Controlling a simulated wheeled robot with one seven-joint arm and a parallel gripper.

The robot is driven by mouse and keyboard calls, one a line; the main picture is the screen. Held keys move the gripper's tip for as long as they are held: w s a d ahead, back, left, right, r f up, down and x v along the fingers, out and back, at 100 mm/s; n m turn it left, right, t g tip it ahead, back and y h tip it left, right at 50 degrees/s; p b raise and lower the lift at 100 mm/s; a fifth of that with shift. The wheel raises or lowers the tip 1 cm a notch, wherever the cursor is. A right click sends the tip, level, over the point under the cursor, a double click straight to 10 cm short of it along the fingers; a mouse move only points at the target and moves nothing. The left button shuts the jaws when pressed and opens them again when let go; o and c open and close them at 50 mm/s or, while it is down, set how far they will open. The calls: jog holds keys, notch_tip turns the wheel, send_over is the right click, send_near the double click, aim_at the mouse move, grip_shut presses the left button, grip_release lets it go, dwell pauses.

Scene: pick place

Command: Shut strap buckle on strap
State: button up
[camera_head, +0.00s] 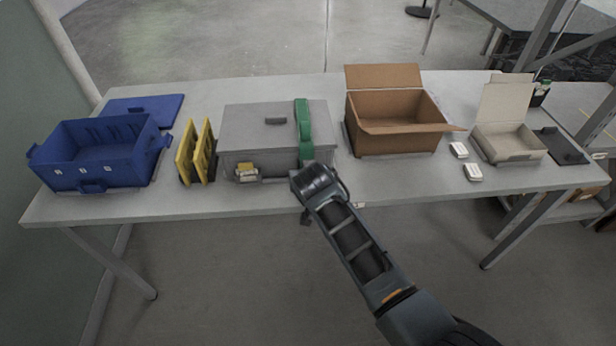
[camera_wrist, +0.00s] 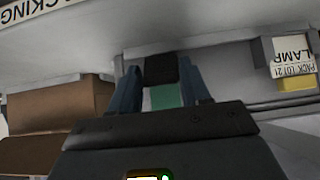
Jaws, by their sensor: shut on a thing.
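A green strap (camera_head: 303,118) runs over the lid and down the front of a closed grey case (camera_head: 250,130) on the table. My gripper (camera_wrist: 161,78) is at the strap's front end, low by the case's front. In the wrist view its two fingers stand on either side of a black block, which looks like the strap buckle (camera_wrist: 160,68), with green strap (camera_wrist: 166,97) just below it. The gripper is shut on this black piece. In the head view my wrist hides the buckle and fingertips. I cannot tell whether the buckle is latched.
A yellow-and-white lamp pack (camera_head: 247,172) is at the case's front left. Yellow panels (camera_head: 186,152) and a blue crate (camera_head: 70,170) stand further left. An open cardboard box (camera_head: 395,138) stands to the right, then small white packs (camera_head: 472,172) and an open pale box (camera_head: 508,147).

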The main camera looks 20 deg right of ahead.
dwell(0.3)
jog(key=o, duration=1)
jog(key=shift+r, duration=0.15)
jog(key=v, duration=0.7)
jog(key=shift+s+r, duration=0.2)
jog(key=shift+s, duration=0.05)
jog(key=shift+a, duration=0.1)
